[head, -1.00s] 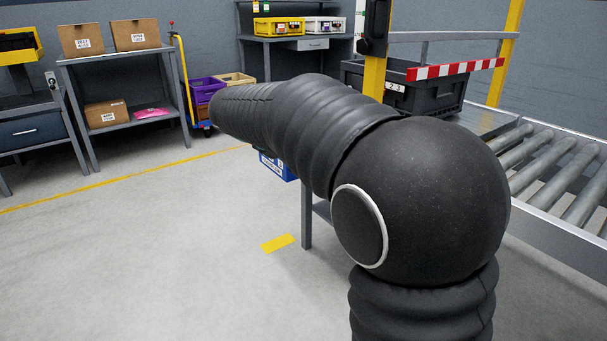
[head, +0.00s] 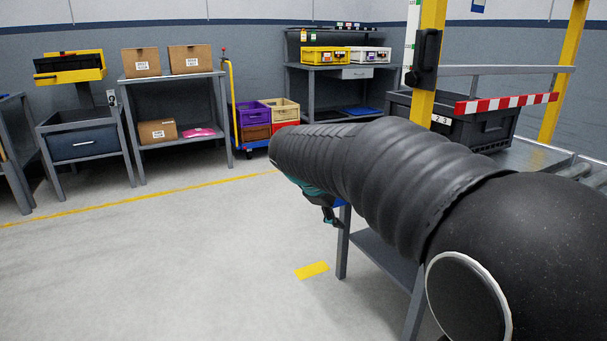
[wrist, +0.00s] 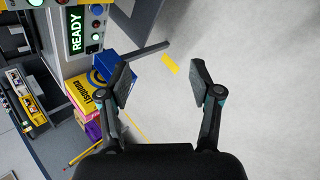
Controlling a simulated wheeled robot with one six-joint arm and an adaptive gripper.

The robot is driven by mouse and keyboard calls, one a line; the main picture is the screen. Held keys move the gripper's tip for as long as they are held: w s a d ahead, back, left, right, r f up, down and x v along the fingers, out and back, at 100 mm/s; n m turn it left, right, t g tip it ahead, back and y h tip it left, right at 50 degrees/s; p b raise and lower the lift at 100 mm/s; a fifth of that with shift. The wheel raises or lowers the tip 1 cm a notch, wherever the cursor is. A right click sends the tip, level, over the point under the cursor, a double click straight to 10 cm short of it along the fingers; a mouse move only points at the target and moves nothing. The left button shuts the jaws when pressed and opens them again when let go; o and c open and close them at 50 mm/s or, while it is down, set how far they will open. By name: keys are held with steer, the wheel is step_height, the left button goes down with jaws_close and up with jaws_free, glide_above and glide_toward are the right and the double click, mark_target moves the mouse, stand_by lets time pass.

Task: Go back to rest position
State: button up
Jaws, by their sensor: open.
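My gripper (wrist: 160,82) is open in the wrist view, its two dark fingers spread apart with nothing between them. Beyond the fingers are bare grey floor and a yellow floor mark (wrist: 169,63). In the head view my thick black arm reaches from the lower right toward the middle and hides most of the gripper. A small dark and teal part of the gripper (head: 328,213) shows below the arm.
A machine with a green READY display (wrist: 76,31) and a yellow box (wrist: 78,97) lie left of the fingers. Shelves (head: 170,100) line the back wall. Open floor (head: 180,270) lies left.

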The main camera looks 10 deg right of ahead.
steer(key=s+f+m+y, duration=0.3)
steer(key=s+f+m, duration=0.1)
steer(key=s, duration=1)
steer(key=s+a+f+m+y, duration=0.1)
steer(key=s+f+m+y, duration=0.2)
steer(key=s, duration=1.1)
steer(key=m, duration=0.3)
steer(key=shift+s+f+t, duration=0.15)
steer(key=shift+f+t, duration=0.15)
steer(key=shift+f, duration=0.1)
steer(key=shift+s+d+r, duration=0.1)
steer(key=shift+d+r, duration=0.05)
steer(key=shift+r, duration=0.15)
